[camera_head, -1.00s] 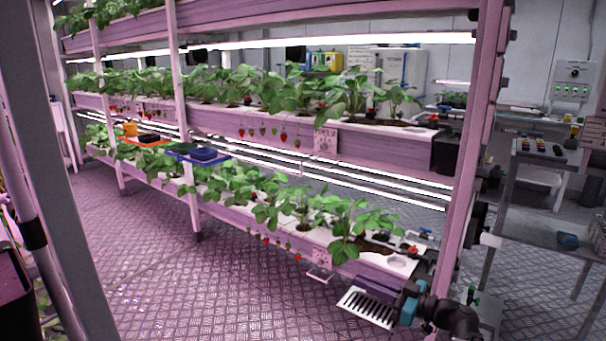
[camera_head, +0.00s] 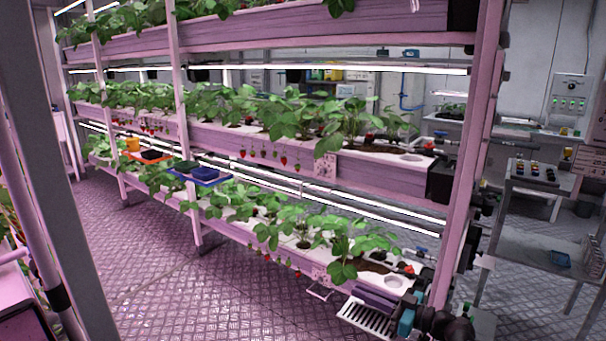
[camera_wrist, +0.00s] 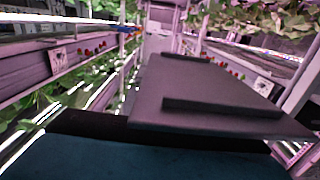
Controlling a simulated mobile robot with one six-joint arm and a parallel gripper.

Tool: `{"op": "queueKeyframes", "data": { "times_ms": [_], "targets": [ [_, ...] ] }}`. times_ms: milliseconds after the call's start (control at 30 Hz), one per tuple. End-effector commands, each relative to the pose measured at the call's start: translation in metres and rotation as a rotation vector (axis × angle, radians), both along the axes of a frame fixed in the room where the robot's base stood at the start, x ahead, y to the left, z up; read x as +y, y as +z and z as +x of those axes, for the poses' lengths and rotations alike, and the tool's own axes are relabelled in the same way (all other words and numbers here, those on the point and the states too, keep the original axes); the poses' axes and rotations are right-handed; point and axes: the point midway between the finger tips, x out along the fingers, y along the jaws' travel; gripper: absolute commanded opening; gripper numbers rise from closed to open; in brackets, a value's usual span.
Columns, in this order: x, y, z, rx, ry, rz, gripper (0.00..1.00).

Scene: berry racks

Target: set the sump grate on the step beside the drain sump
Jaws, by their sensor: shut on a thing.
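My gripper (camera_head: 378,300) is at the lower right of the head view, in front of the near end of the lowest planter row. It is shut on the sump grate (camera_head: 365,317), a pale slotted plate that sticks out below and to the left of the jaws. The grate is held in the air above the floor. In the wrist view my gripper's dark jaws (camera_wrist: 215,90) fill the middle. I cannot make out the grate clearly there. I cannot pick out the drain sump or the step in either view.
A strawberry rack (camera_head: 255,240) with several tiers runs from far left to its pink end post (camera_head: 468,170), close to my arm. Blue trays (camera_head: 205,175) sit partway along it. A grey trolley (camera_head: 530,220) stands at right. Bare patterned floor (camera_head: 170,285) lies in front.

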Motion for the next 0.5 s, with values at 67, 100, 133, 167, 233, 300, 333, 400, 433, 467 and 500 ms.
{"op": "queueKeyframes", "data": {
  "times_ms": [67,100,133,167,233,300,333,400,433,467,500],
  "targets": [
    [0.0,0.013,0.0,0.0,0.0,0.001,0.0],
    [0.0,0.017,0.0,0.0,0.0,0.001,0.0],
    [0.0,0.019,0.0,0.0,0.0,0.001,0.0],
    [0.0,0.022,0.0,0.0,0.0,0.001,0.0],
    [0.0,0.027,0.0,-0.001,0.0,0.001,0.0],
    [0.0,0.033,0.0,-0.001,0.0,0.001,0.0],
    [0.0,0.035,0.0,-0.001,0.0,0.001,0.0],
    [0.0,0.041,0.0,0.0,0.0,0.001,0.0],
    [0.0,0.043,0.0,0.0,0.0,0.001,0.0],
    [0.0,0.045,0.0,0.0,0.0,0.001,0.0],
    [0.0,0.049,0.0,0.0,0.0,0.001,0.0]
  ]
}}
